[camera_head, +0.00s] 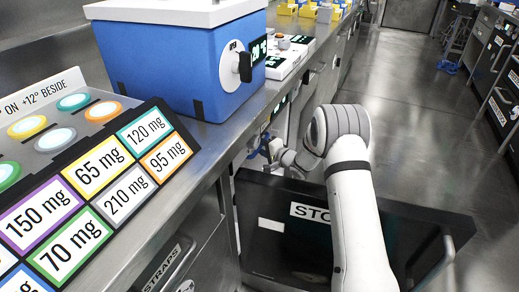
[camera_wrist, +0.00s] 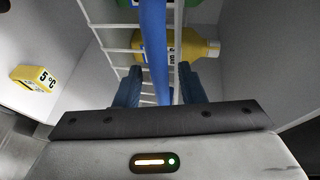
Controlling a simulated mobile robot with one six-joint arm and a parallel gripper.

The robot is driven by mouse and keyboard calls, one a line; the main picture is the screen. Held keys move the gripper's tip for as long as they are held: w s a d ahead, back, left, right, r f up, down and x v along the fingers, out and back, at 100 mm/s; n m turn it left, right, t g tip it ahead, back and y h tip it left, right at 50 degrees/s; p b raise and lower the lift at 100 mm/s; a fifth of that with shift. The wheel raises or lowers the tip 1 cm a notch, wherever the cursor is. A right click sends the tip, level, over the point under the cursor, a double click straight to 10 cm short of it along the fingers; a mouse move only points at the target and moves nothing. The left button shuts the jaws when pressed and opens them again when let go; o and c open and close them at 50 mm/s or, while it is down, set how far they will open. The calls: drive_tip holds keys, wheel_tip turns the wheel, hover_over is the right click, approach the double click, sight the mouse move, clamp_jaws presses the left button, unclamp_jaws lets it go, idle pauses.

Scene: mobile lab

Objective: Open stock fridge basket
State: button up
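The stock fridge door (camera_head: 300,250), a dark panel with a label starting "STO", stands swung open below the counter. My gripper (camera_head: 266,147) reaches in at the fridge opening, small and partly hidden in the head view. In the wrist view, my gripper (camera_wrist: 158,88) has its two dark blue fingers apart, one on each side of a blue bar (camera_wrist: 154,45). The bar runs in front of a white wire basket (camera_wrist: 110,43). A yellow bottle (camera_wrist: 196,45) lies in the basket, partly behind the bar. Whether the fingers touch the bar is unclear.
A yellow "5 °C" block (camera_wrist: 35,77) is at the left in the fridge. Above, the steel counter (camera_head: 200,160) carries a blue cooler box (camera_head: 180,65) and a dose-label rack (camera_head: 75,185). The floor (camera_head: 410,110) to the right is clear.

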drive_tip(key=shift+c, duration=0.3)
clamp_jaws()
